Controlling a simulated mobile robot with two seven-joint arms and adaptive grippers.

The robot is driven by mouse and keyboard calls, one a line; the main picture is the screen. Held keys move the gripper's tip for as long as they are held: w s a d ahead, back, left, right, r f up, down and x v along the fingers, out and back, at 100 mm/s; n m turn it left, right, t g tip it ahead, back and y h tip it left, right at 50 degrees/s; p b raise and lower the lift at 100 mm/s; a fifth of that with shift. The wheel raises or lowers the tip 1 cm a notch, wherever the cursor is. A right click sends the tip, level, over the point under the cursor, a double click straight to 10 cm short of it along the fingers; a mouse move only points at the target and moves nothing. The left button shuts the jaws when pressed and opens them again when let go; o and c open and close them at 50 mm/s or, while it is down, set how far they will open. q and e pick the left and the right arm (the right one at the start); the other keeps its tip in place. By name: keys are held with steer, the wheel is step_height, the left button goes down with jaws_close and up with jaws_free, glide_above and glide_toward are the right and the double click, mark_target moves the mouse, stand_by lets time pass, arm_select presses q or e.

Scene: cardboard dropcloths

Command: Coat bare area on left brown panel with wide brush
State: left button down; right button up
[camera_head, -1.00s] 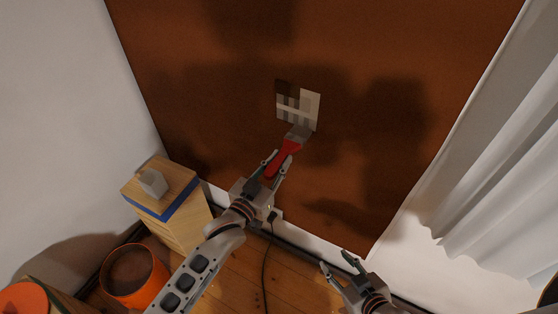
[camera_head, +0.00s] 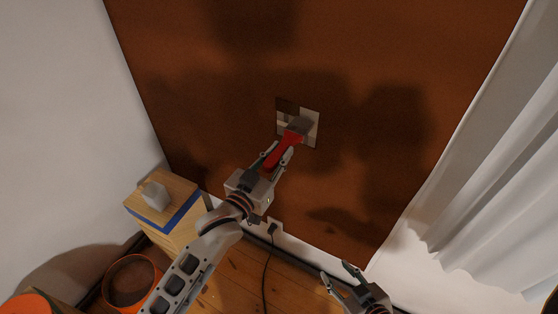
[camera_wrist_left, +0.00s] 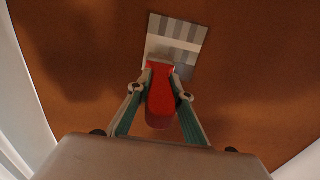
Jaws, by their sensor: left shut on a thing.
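The brown panel (camera_head: 230,80) fills the wall ahead. A pale, unevenly coated bare area (camera_head: 311,115) sits near its middle, with a dark brown patch at its upper left. In the left wrist view the bare area (camera_wrist_left: 178,31) shows light and grey blocks. My left gripper (camera_head: 277,158) is shut on the red handle of the wide brush (camera_head: 286,146). The brush (camera_wrist_left: 160,98) points up, its bristle end over the lower part of the bare area; I cannot tell whether it touches. My right gripper (camera_head: 341,270) is open and empty, low in front of the panel.
A wooden box with a blue band (camera_head: 182,220) stands at the left with a grey block (camera_head: 156,196) on top. An orange bucket (camera_head: 131,283) is on the floor. A white curtain (camera_head: 500,180) hangs at the right. A dark cable (camera_head: 266,270) runs down to the floor.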

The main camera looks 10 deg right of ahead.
arm_select(q)
step_height(320, 180, up, 5)
steer(key=shift+r, duration=0.2)
step_height(320, 180, down, 7)
steer(key=b, duration=0.3)
steer(key=shift+r, duration=0.15)
step_height(320, 180, down, 9)
steer(key=b, duration=0.4)
steer(key=shift+r, duration=0.2)
steer(key=shift+s+a, duration=0.1)
steer(key=shift+p+v, duration=1.25)
steer(key=shift+v, duration=1.2)
